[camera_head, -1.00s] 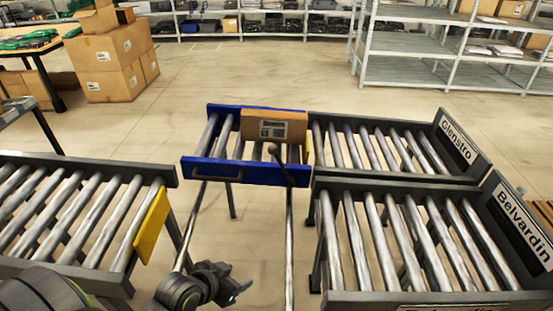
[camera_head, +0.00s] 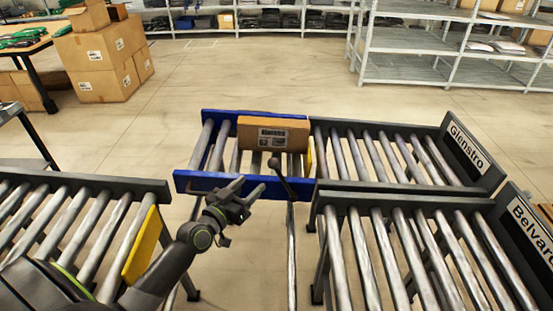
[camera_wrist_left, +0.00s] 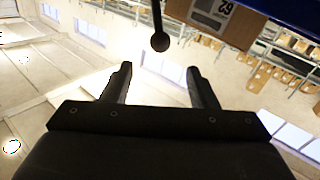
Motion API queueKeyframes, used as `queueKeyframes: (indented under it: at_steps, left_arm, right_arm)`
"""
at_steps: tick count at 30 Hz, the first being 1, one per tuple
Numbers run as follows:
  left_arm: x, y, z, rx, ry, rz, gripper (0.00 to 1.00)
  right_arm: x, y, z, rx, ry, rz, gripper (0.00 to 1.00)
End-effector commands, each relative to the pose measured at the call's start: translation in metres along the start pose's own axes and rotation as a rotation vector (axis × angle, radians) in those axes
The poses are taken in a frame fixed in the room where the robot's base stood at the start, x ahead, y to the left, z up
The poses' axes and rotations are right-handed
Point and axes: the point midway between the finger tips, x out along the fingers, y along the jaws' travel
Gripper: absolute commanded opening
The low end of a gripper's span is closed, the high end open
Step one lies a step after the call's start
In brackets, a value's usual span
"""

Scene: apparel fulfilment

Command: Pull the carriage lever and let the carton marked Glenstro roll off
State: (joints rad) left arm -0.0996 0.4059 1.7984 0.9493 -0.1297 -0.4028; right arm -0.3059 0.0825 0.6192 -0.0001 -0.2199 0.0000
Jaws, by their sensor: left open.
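The brown carton (camera_head: 273,145) with a white label sits on the rollers of the blue carriage (camera_head: 212,181), toward its right end. The carriage lines up with the roller lane signed Glenstro (camera_head: 466,147). The dark carriage lever (camera_head: 284,180), with a round knob on top, stands at the carriage's near side. My left gripper (camera_head: 250,187) is open and empty, just left of the lever. In the left wrist view the lever knob (camera_wrist_left: 160,42) is beyond the gap between the open fingers (camera_wrist_left: 158,75), not between them. The carton (camera_wrist_left: 222,15) shows at the top there.
A yellow plate (camera_head: 140,245) stands at the end of the left roller lane (camera_head: 85,181). A small yellow plate (camera_head: 309,158) is at the carriage's right end. Stacked cartons (camera_head: 102,65) and shelves stand behind.

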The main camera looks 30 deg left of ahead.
Motion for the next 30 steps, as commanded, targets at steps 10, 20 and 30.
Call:
queueKeyframes:
  at_steps: [10,20,30]
  left_arm:
    - [0.069,0.001,0.000,-0.001,0.001,0.001,0.53]
    - [0.123,0.001,0.001,-0.002,0.000,0.001,0.53]
    - [0.139,0.001,0.001,0.000,-0.001,0.001,0.53]
  right_arm:
    - [0.001,0.001,-0.003,-0.001,0.003,0.001,0.34]
    - [0.008,-0.001,-0.004,-0.001,0.005,-0.001,0.34]
    - [0.010,-0.006,-0.004,0.002,0.007,-0.007,0.34]
